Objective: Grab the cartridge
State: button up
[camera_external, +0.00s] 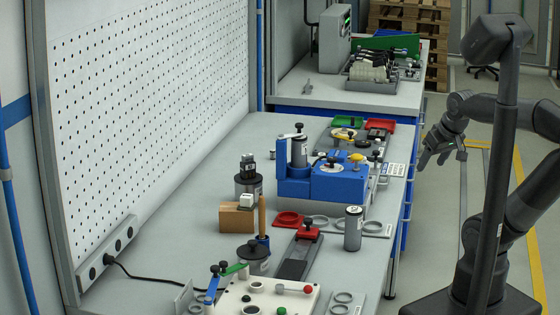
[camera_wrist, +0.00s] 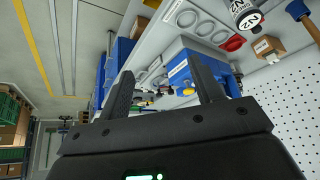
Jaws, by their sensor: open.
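In the wrist view the labelled cylinder (camera_wrist: 245,14) shows at the top right, partly cut off by the frame edge. Similar grey cylinders stand in the blue machine (camera_external: 299,152) and beside the pegboard (camera_external: 247,186). My gripper (camera_external: 441,157) hangs over the aisle, right of the bench and apart from everything. Its two fingers (camera_wrist: 158,66) are spread with nothing between them.
The blue machine (camera_external: 340,186) stands behind the cartridge. Flat rings on a plate (camera_external: 374,228) and a red dish (camera_external: 288,219) lie close by. A white plate with knobs (camera_external: 262,299) is in front. The aisle floor is clear.

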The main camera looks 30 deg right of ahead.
jog(key=shift+o, duration=1)
jog(key=n+g, duration=0.6)
jog(key=n, duration=0.1)
send_near(354, 222)
jog(key=shift+w+d, duration=0.35)
jog(key=shift+d, duration=0.3)
jog(key=shift+w+d, duration=0.35)
jog(key=shift+d, duration=0.25)
jog(key=shift+a+f, duration=0.2)
jog(key=shift+a, duration=0.05)
jog(key=shift+n, duration=0.3)
jog(key=f, duration=1)
jog(key=shift+a+f, duration=0.3)
jog(key=shift+f, duration=0.05)
